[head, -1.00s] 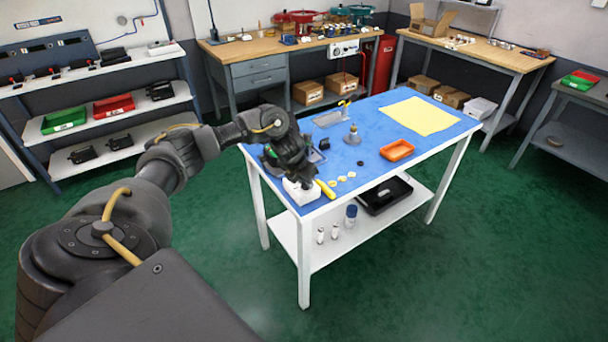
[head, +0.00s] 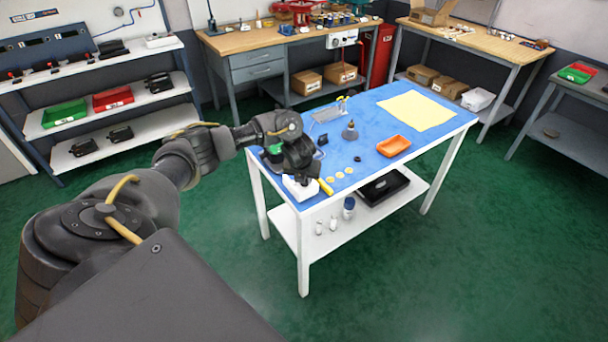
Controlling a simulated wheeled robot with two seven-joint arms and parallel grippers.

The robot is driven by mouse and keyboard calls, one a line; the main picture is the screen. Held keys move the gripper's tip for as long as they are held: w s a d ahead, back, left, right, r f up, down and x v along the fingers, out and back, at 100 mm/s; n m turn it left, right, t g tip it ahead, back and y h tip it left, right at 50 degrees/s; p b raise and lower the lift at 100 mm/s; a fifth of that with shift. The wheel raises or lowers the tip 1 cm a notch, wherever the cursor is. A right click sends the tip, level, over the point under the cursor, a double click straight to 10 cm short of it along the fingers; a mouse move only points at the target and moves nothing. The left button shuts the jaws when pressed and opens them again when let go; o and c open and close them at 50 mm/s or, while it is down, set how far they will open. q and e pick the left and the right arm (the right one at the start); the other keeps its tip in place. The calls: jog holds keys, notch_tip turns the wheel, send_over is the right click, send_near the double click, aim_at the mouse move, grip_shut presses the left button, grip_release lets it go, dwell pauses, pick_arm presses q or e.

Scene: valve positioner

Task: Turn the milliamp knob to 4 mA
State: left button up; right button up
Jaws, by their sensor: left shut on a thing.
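A small white box (head: 301,190) stands at the near left corner of the blue-topped table (head: 365,122). My left gripper (head: 304,175) comes down from above onto the top of this box. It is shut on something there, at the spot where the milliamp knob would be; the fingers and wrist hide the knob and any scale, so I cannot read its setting. A green-and-dark device (head: 274,149) is partly hidden behind my left wrist. My right gripper is not in view.
A yellow-handled tool (head: 325,186) and several small yellowish discs (head: 340,175) lie right of the box. An orange tray (head: 394,146), a grey cone-shaped item (head: 350,132) and a yellow sheet (head: 416,110) are farther off. A black tray (head: 384,186) sits on the lower shelf.

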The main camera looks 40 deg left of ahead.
pick_arm(q)
jog(key=shift+w+r, duration=0.1)
jog(key=o, duration=1)
jog(key=v, duration=0.5)
jog(key=shift+r, duration=0.25)
notch_tip(320, 180, up, 4)
jog(key=p, duration=0.3)
send_over(303, 190)
jog(key=s, duration=0.1)
jog(key=shift+s+d+r, duration=0.3)
jog(key=shift+s+d, duration=0.05)
jog(key=shift+d, duration=0.05)
jog(key=shift+f, duration=0.1)
